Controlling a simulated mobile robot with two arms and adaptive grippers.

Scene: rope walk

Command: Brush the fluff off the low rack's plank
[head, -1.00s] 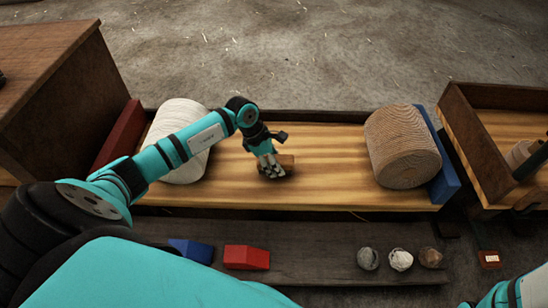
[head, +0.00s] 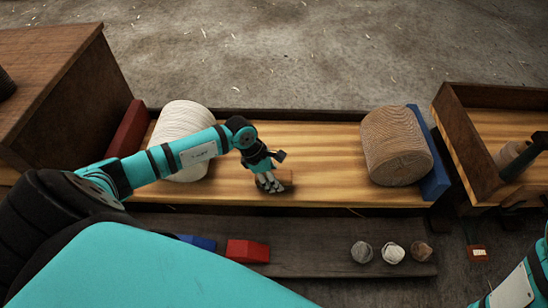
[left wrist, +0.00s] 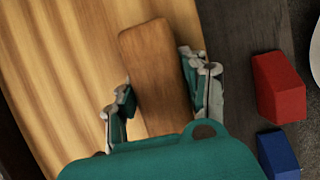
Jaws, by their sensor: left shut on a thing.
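The low rack's plank (head: 330,188) is a long pale striped board, and it also shows in the left wrist view (left wrist: 50,70). My left gripper (head: 270,184) is low over the plank's front middle, between two rope coils. It is shut on a brown wooden block, likely the brush (left wrist: 158,75), with a fingertip on either side. Only a small part of the block shows beside the fingers in the head view. Its underside is hidden, so I cannot tell whether it touches the plank. I make out no fluff. My right gripper is out of view.
A white rope coil (head: 185,118) and a tan one (head: 395,145) stand on the plank, beside red (head: 128,138) and blue (head: 434,160) end blocks.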

